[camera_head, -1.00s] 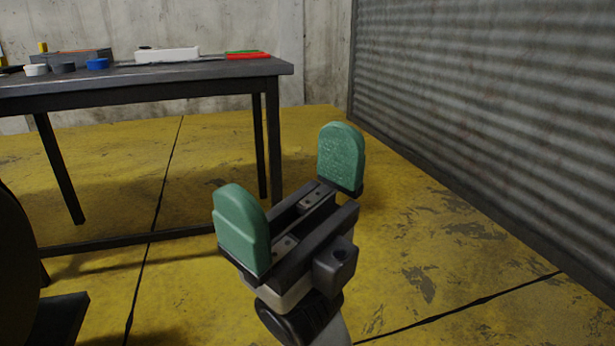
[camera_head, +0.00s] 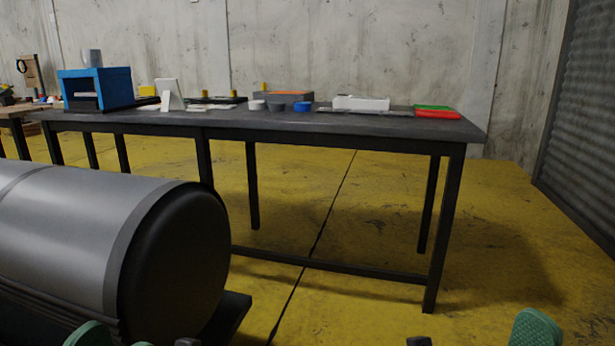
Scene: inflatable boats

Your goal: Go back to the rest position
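Only the tops of my grippers show, at the bottom edge of the head view. A green fingertip pad of what looks like my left gripper (camera_head: 88,334) is at the lower left. A green fingertip pad of what looks like my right gripper (camera_head: 536,328) is at the lower right. Small dark grey parts show between them. The rest of both grippers is cut off by the frame, so their opening cannot be seen. Neither visible pad touches anything.
A large grey roll with a black end (camera_head: 176,262) fills the lower left. Beyond it a long dark table (camera_head: 300,122) carries a blue box (camera_head: 95,88), a white box (camera_head: 360,103), small round pots and red and green items (camera_head: 437,112). Yellow floor (camera_head: 370,215) lies open at the right.

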